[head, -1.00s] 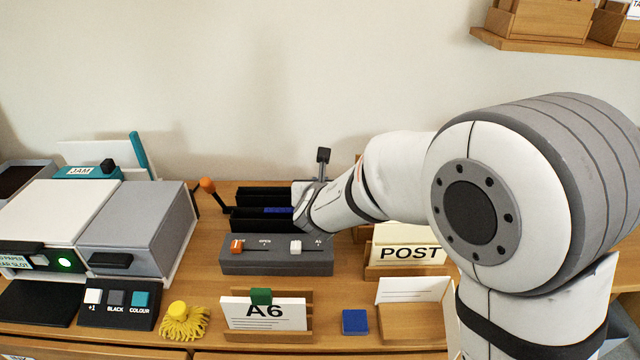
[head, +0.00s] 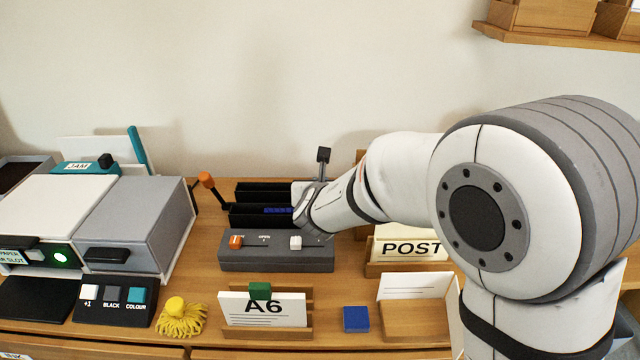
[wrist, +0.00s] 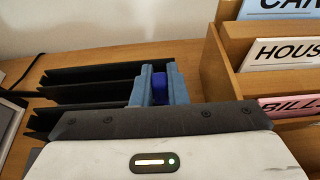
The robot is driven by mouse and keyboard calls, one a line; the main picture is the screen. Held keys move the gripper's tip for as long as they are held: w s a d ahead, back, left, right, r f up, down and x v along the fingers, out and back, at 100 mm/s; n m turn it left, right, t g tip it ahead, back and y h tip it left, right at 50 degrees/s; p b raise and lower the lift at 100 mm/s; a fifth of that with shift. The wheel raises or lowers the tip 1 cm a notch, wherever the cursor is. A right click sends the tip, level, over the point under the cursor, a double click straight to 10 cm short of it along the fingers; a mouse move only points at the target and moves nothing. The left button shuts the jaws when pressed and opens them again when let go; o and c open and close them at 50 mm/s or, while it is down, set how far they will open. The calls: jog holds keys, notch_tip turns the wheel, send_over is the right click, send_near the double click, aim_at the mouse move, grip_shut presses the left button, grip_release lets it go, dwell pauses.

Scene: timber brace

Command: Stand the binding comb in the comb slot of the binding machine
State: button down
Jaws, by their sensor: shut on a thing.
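The binding machine (head: 275,252) has a dark grey front block with an orange and a white slider. Black upright plates form slots behind it, and an orange-tipped lever (head: 206,180) stands at its left. The binding comb, a blue-violet strip (head: 278,210), shows low among the black plates in the head view. In the wrist view the comb (wrist: 159,87) is between the blue-grey fingers of my gripper (wrist: 160,88), which is shut on it. The fingers are hidden in the head view. I cannot tell whether the comb touches the slot's bottom.
A wooden rack with cards (wrist: 285,52) stands close to the right of my gripper. A POST holder (head: 405,269), an A6 card stand (head: 265,330) and a blue block (head: 356,319) are on the desk. A grey printer-like box (head: 140,225) is at the left.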

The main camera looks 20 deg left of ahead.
jog(key=shift+f+b, duration=2.1)
jog(key=shift+b, duration=0.05)
jog(key=c, duration=1.4)
grip_release()
jog(key=shift+o, duration=0.6)
jog(key=o, duration=0.4)
jog(key=shift+r, duration=0.1)
jog(key=shift+r+p, duration=2.95)
jog(key=shift+r, duration=1.05)
jog(key=shift+f, duration=0.1)
